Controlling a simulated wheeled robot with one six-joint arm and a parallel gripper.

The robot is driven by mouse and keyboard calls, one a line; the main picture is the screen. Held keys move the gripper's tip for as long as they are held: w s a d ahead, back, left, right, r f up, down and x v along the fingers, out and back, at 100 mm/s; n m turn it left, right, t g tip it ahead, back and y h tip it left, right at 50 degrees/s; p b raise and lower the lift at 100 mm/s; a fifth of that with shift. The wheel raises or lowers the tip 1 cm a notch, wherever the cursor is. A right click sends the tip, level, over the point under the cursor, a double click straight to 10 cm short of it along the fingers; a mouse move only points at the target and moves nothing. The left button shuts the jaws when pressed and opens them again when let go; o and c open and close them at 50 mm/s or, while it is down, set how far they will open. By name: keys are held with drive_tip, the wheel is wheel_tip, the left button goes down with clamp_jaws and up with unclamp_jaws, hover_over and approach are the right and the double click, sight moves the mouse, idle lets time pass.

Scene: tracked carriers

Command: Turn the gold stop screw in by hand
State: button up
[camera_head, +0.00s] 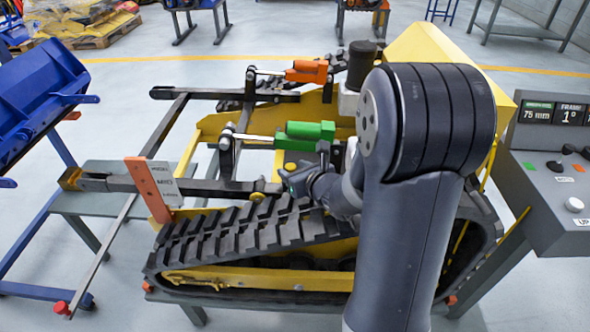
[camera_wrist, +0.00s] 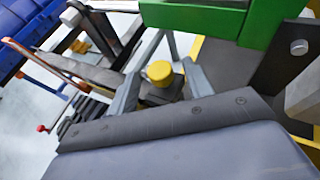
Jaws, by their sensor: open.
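A round gold screw head (camera_wrist: 160,73) shows in the middle of the wrist view, on a dark block below a green cylinder (camera_wrist: 205,18). Grey fingers of my gripper (camera_head: 301,166) stand on both sides of it, apart, with nothing gripped. Whether a finger touches the screw cannot be told. In the head view a gold cap (camera_head: 291,166) shows beside my gripper, left of my forearm and below the green cylinder. Another gold-coloured round part (camera_head: 258,196) lies farther left above the track. The screw's shank and thread are hidden.
The rubber track (camera_head: 235,228) runs just below my gripper. An orange upright plate (camera_head: 148,190) stands at the left on a dark arm. A second, orange cylinder (camera_head: 308,71) lies farther back. A control console (camera_head: 560,190) with displays stands at the right.

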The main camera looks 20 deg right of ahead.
drive_tip(key=c, duration=1)
drive_tip(key=shift+f+h+b, duration=0.15)
drive_tip(key=shift+h+b, duration=0.15)
drive_tip(key=shift+b, duration=0.75)
drive_tip(key=b, duration=0.3)
drive_tip(key=m+h+b, duration=0.1)
drive_tip(key=b, duration=0.3)
drive_tip(key=m+h+b, duration=0.1)
drive_tip(key=b, duration=0.2)
drive_tip(key=shift+w+a+f+b, duration=0.2)
drive_tip(key=shift+a+f+b, duration=0.05)
drive_tip(key=shift+b, duration=0.05)
drive_tip(key=m+h+b, duration=0.1)
drive_tip(key=b, duration=0.4)
drive_tip(key=m+h+b, duration=0.1)
drive_tip(key=b, duration=0.5)
drive_tip(key=shift+a+f, duration=0.1)
drive_tip(key=shift+a, duration=0.15)
drive_tip(key=m+h+b, duration=0.1)
drive_tip(key=b, duration=0.2)
drive_tip(key=shift+s+a+h, duration=0.1)
drive_tip(key=shift+s+h, duration=0.05)
drive_tip(key=shift+h, duration=0.15)
drive_tip(key=shift+a+m+g+h+b, duration=0.15)
drive_tip(key=shift+m+g+h+b, duration=0.15)
drive_tip(key=shift+m+h+b, duration=0.35)
